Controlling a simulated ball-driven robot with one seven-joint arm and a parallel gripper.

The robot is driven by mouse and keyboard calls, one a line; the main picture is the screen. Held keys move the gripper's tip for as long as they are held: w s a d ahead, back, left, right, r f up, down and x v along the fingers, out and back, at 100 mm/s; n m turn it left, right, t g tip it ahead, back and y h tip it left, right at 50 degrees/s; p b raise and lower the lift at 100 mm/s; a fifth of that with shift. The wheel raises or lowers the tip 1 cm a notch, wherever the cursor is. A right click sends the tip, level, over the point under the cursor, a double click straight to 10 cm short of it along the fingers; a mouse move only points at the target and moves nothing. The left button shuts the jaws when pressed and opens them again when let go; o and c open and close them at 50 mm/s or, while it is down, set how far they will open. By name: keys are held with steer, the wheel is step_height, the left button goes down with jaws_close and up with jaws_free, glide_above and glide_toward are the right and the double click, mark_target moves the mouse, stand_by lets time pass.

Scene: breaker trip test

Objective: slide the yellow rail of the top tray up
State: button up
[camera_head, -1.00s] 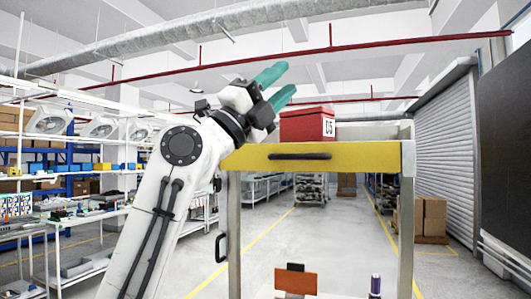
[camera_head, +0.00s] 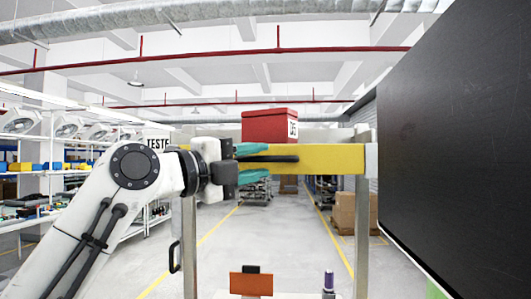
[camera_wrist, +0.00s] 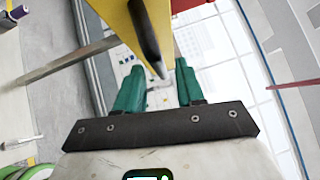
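The yellow rail (camera_head: 335,159) spans the front of the top tray between two metal posts, with a black bar handle (camera_head: 285,158) on its face. My gripper (camera_head: 268,162) points right, level with the handle. Its teal fingers are apart, one above and one below the handle's left part in the head view. In the wrist view, the yellow rail (camera_wrist: 115,18) and black handle (camera_wrist: 146,38) run down toward the gap between the open fingers (camera_wrist: 159,80). I cannot tell whether either finger touches the handle.
A red box (camera_head: 268,127) labelled D5 sits on top, above the rail. Below stand an orange block (camera_head: 251,284) and a purple-capped bottle (camera_head: 328,283). A large dark panel (camera_head: 460,140) fills the right. Cardboard boxes (camera_head: 352,212) and shelves lie beyond.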

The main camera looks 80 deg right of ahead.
steer(key=shift+p+x, duration=0.3)
steer(key=shift+x, duration=1.15)
jaws_close()
